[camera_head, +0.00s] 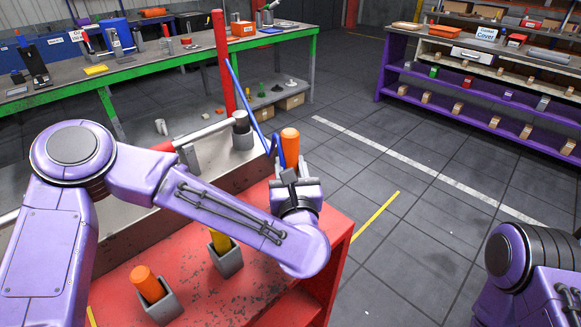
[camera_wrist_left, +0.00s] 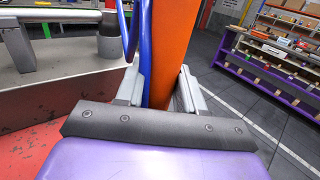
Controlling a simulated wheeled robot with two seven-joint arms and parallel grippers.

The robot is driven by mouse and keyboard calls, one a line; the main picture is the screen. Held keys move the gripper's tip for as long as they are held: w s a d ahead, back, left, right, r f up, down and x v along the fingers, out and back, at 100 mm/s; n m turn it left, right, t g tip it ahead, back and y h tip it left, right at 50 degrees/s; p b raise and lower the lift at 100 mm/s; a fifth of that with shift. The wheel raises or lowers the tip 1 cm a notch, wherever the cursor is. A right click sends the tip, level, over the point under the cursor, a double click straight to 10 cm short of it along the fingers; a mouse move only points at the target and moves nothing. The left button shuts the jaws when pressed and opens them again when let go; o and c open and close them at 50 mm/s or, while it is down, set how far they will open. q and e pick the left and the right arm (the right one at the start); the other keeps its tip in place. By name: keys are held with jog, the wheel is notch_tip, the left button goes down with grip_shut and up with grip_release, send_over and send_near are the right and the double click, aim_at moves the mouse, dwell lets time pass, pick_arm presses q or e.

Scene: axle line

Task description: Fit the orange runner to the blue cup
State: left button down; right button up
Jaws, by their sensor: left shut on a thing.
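My left gripper (camera_wrist_left: 160,92) is shut on an orange runner (camera_wrist_left: 172,45), a smooth upright cylinder between its two grey fingers. In the head view the runner's rounded top (camera_head: 290,135) rises above my left gripper (camera_head: 289,172), at the right end of the red bench. A bent blue tube (camera_head: 275,140) passes close to the runner's left; I cannot tell whether they touch. It shows in the wrist view (camera_wrist_left: 131,32) too. I cannot make out a blue cup for certain. My right arm shows at the lower right, its gripper out of frame.
On the red bench (camera_head: 205,297), a second orange cylinder (camera_head: 147,282) and a yellow piece (camera_head: 220,241) stand in grey holders. A red and grey shaft (camera_head: 200,132) lies behind, near a tall red post (camera_head: 222,65). Floor to the right is clear.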

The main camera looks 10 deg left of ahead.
pick_arm(q)
jog(key=shift+f, duration=0.2)
jog(key=c, duration=0.6)
grip_release()
jog(key=shift+r, duration=0.1)
jog(key=shift+s+f, duration=0.1)
jog(key=shift+f, duration=0.1)
jog(key=b+v, duration=0.4)
jog(key=v, duration=0.6)
jog(key=shift+s+r, duration=0.1)
jog(key=shift+s, duration=0.15)
